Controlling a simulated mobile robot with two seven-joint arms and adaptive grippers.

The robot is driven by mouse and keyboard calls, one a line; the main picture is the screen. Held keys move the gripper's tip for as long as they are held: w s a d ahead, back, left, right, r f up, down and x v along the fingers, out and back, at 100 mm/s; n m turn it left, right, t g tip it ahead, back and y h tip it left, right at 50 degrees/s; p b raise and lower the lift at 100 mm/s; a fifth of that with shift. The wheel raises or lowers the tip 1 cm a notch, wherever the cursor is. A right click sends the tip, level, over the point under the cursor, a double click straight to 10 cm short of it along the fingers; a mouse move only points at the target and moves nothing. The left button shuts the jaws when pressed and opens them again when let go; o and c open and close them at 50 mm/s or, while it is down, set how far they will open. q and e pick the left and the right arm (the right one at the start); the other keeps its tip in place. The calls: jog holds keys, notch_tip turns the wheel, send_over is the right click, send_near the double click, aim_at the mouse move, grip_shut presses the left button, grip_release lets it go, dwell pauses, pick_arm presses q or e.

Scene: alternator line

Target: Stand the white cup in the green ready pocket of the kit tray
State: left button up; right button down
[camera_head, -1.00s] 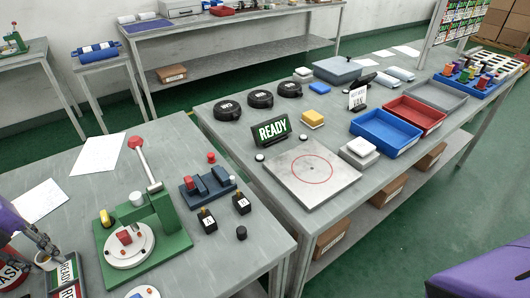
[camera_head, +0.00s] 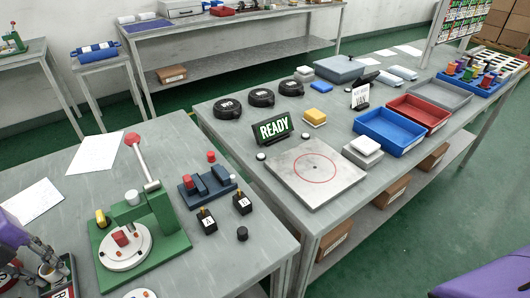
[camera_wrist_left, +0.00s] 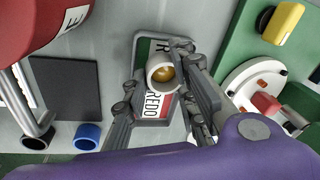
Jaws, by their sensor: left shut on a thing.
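The white cup (camera_wrist_left: 161,77), brownish inside, is between the fingers of my left gripper (camera_wrist_left: 160,102); it also shows in the head view (camera_head: 49,271). The left gripper (camera_head: 36,264) is shut on it at the lower left of the head view. The dark-rimmed kit tray (camera_wrist_left: 139,42) lies under the cup, with a green part at its far end and a red REDO part at its near end. The cup covers much of the green label. I cannot tell whether the cup touches the tray floor. My right gripper is out of view.
A green lever fixture (camera_head: 165,243) with a round white plate stands right of the tray. A red container (camera_wrist_left: 45,28) is at the upper left of the wrist view, near a black square (camera_wrist_left: 66,84) and a blue ring (camera_wrist_left: 88,136). Papers (camera_head: 98,152) lie behind.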

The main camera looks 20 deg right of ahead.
pick_arm(q)
jog(key=shift+s+f, duration=0.15)
jog(key=shift+f, duration=0.15)
jog(key=o, duration=1.1)
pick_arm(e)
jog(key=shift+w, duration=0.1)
pick_arm(q)
jog(key=shift+r, duration=0.2)
notch_tip(320, 180, up, 12)
jog(key=a, duration=0.2)
jog(key=shift+f, duration=0.25)
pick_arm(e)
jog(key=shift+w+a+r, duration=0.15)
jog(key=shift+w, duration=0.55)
